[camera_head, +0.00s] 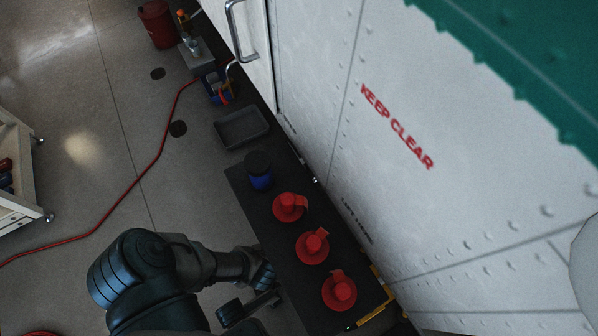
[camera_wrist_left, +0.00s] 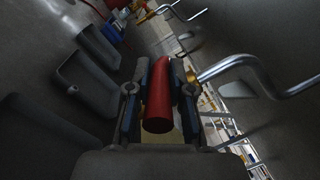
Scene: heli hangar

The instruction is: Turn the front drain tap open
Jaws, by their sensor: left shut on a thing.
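In the left wrist view, a red lever-like handle (camera_wrist_left: 158,95) runs between the two fingers of my left gripper (camera_wrist_left: 158,100), which is shut on it. A brass-coloured fitting (camera_wrist_left: 192,76) shows just right of the handle. In the head view, my left arm (camera_head: 215,262) reaches in from the bottom left to the left edge of a dark shelf or bench (camera_head: 240,180); the handle is not clearly seen there. My right gripper is in neither view.
Three red spouted containers (camera_head: 312,247) and a blue one (camera_head: 260,172) stand on the bench beside a white wall marked KEEP CLEAR (camera_head: 398,128). A grey tray (camera_head: 242,127) lies beyond. A bent metal pipe (camera_wrist_left: 265,88) is close right of my gripper. A red hose (camera_head: 150,165) crosses the floor.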

